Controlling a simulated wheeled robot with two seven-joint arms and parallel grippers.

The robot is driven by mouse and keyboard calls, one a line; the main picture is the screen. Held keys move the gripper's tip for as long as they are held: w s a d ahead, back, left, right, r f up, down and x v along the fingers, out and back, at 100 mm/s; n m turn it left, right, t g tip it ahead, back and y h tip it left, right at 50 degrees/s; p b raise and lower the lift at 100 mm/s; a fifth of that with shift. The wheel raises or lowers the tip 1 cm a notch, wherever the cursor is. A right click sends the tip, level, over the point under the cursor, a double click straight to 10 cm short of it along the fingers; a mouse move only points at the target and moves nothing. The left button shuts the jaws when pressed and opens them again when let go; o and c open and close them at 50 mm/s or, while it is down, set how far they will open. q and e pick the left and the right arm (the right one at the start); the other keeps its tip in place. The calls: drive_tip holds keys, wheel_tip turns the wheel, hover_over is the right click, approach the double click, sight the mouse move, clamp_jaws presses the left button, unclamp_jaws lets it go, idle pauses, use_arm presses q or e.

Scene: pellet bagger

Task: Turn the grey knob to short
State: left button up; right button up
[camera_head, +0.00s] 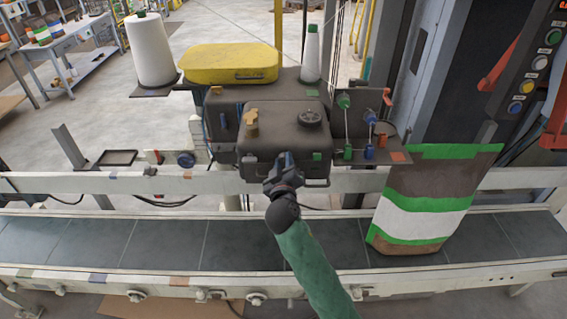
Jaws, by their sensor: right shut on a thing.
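The dark sewing-head machine (255,140) stands behind the conveyor, in the middle of the head view. My right gripper (284,162) reaches up to its front face, with my green-sleeved arm coming from below. The gripper is shut on a small part there, which by its place looks to be the grey knob. The gripper and wrist hide the knob, so its pointer and any marks around it cannot be read. My left gripper is not in view.
A brown, white and green bag (425,200) stands on the conveyor belt (150,242) at the right. A white thread cone (151,48), a yellow cover (230,62) and a smaller cone (311,52) are behind. A pale rail (90,183) runs in front of the machine.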

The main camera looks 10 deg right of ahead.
drive_tip(key=shift+n, duration=0.5)
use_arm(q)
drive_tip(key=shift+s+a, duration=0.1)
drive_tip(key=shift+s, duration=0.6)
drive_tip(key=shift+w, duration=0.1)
use_arm(e)
drive_tip(key=o, duration=1)
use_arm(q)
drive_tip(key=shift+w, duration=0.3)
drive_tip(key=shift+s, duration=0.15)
use_arm(e)
drive_tip(key=shift+f, duration=0.1)
